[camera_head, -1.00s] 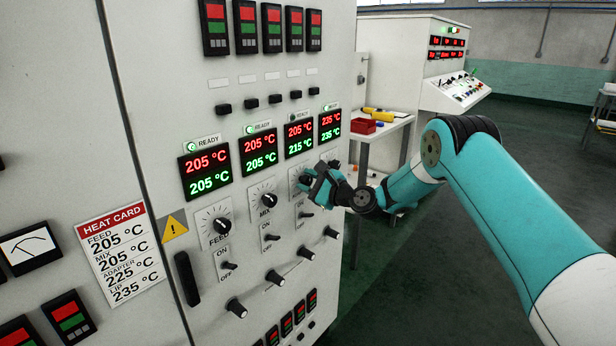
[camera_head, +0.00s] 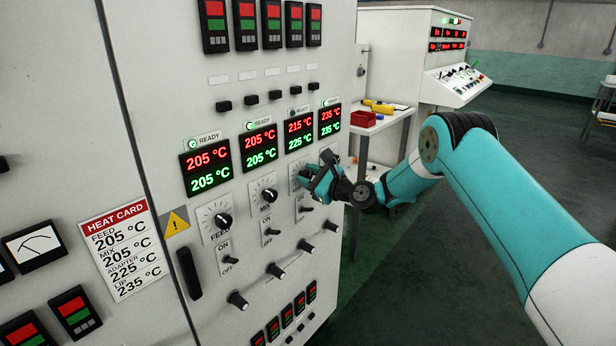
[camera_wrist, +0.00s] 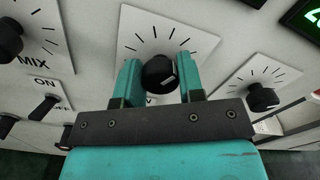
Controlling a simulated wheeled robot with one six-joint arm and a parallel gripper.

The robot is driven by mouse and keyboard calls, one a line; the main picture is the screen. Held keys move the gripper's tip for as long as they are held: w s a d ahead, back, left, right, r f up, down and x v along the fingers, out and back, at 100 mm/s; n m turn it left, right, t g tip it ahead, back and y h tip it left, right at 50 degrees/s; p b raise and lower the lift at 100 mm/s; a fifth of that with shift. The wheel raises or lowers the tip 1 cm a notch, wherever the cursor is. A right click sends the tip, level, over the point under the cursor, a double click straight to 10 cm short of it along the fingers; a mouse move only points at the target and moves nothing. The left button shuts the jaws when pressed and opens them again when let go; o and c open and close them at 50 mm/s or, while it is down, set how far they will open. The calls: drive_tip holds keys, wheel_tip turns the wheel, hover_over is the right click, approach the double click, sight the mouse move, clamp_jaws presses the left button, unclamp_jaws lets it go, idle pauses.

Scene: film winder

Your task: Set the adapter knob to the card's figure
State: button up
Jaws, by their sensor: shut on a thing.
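The heat card (camera_head: 122,245) on the left of the cabinet reads feed 205, mix 205, adapter 225 and lip 235 °C. My gripper (camera_head: 310,176) is at the third knob from the left, the one right of MIX. In the wrist view its two teal fingers sit on either side of the black adapter knob (camera_wrist: 160,73), shut on it. The third display (camera_head: 299,132) reads 215 °C in red above 225 °C in green. In the head view my gripper mostly hides this knob; its label is hidden in the wrist view.
The feed knob (camera_head: 222,220) and mix knob (camera_head: 268,195) stand to the left, under displays at 205 °C. The lip knob (camera_wrist: 262,97) is close on the right. Toggle switches (camera_head: 269,231) and lower black knobs (camera_head: 276,270) stick out below.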

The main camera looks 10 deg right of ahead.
drive_tip(key=o, duration=0.9)
drive_tip(key=b+v, duration=0.5)
drive_tip(key=v, duration=1.2)
drive_tip(key=shift+s+d, duration=0.15)
drive_tip(key=shift+s, duration=0.05)
